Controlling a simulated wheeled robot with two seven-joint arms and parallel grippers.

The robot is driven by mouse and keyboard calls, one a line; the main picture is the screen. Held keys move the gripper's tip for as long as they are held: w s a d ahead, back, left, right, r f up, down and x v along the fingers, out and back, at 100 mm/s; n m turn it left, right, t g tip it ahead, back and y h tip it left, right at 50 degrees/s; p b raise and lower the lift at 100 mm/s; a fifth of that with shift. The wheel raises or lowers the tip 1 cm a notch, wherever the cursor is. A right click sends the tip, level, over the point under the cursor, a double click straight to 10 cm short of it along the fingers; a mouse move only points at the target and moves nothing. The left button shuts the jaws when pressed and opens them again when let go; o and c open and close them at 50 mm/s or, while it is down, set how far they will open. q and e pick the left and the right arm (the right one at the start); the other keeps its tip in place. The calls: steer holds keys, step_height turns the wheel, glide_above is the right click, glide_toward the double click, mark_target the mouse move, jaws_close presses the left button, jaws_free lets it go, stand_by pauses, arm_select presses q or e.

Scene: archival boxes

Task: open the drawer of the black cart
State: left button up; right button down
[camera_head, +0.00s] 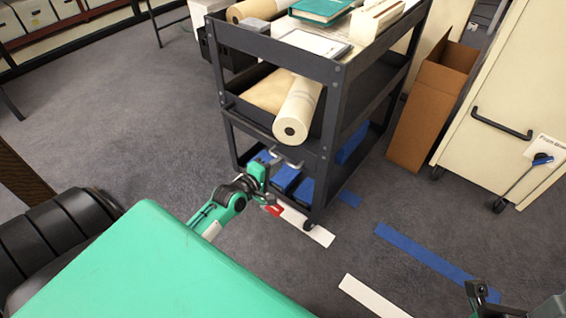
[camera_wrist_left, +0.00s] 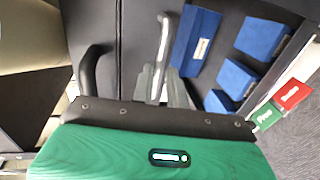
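The black cart (camera_head: 335,110) stands at the centre of the head view. Its drawer front (camera_head: 250,131) sits below the open shelf tray and looks flush with the frame. A silver bar handle (camera_head: 287,157) is on the drawer front; it also shows in the left wrist view (camera_wrist_left: 164,40). My left gripper (camera_head: 270,165) is at this handle, with the bar running between its two grey fingers in the wrist view (camera_wrist_left: 162,84). Whether the fingers press on it is unclear. My right gripper (camera_head: 482,295) is at the bottom right, partly cut off.
A paper roll (camera_head: 299,110) sticks out over the drawer. Blue boxes (camera_head: 285,178) lie on the cart's bottom shelf. An open cardboard box (camera_head: 425,110) and a cream wheeled cabinet (camera_head: 500,105) stand to the right. Carpet in front of the cart is clear, with floor tape.

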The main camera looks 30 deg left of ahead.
arm_select(q)
steer(key=shift+b+x, duration=0.45)
steer(key=shift+x, duration=1.5)
jaws_close()
